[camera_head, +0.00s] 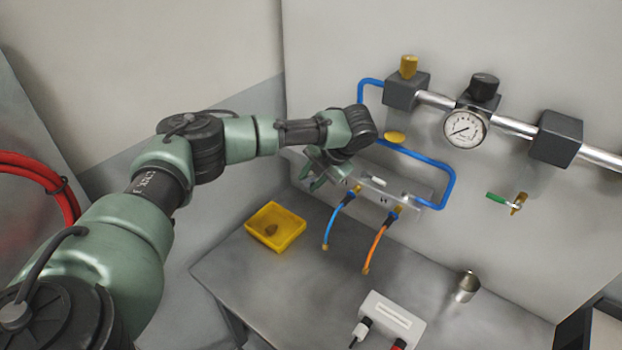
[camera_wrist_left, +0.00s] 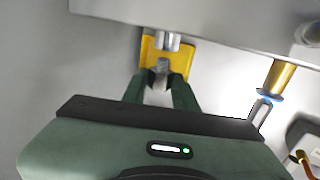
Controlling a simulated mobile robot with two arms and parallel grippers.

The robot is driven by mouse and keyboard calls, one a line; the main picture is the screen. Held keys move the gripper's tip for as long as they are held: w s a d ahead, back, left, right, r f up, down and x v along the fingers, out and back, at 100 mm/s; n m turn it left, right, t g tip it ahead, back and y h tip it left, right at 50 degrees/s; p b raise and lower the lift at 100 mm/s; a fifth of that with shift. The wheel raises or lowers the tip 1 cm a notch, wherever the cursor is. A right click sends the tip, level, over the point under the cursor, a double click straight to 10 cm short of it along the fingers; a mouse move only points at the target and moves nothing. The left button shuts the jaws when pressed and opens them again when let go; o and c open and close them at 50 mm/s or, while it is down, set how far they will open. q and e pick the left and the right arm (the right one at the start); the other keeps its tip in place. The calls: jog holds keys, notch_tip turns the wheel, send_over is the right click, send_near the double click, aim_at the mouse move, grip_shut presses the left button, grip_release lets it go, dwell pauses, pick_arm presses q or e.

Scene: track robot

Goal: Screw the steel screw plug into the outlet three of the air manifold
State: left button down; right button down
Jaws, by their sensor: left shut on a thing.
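The air manifold (camera_head: 412,192) is a grey metal bar on the wall; its side fills the top of the left wrist view (camera_wrist_left: 215,18). My left gripper (camera_head: 318,182) is at the manifold's left end. In the left wrist view its fingers (camera_wrist_left: 160,95) are shut on the small steel screw plug (camera_wrist_left: 161,68), which sits upright between the tips. A short silver outlet stub (camera_wrist_left: 167,41) of the manifold is just above the plug, nearly in line with it. I cannot tell whether they touch. The plug is hidden in the head view. My right gripper is not in view.
A blue hose (camera_head: 335,224) and an orange hose (camera_head: 377,247) hang from brass fittings right of my gripper. A yellow tray (camera_head: 262,241) stands on the grey table (camera_head: 290,290). A steel cup (camera_head: 467,287) and a white box (camera_head: 391,318) stand further right. A gauge (camera_head: 465,129) is above.

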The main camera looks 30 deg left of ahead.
pick_arm(q)
jog(key=shift+w+d, duration=0.1)
jog(key=shift+w, duration=1)
jog(key=c, duration=1)
grip_release()
jog(key=b+v, duration=0.3)
jog(key=v, duration=0.4)
jog(key=shift+d+r, duration=0.2)
jog(key=shift+r, duration=0.15)
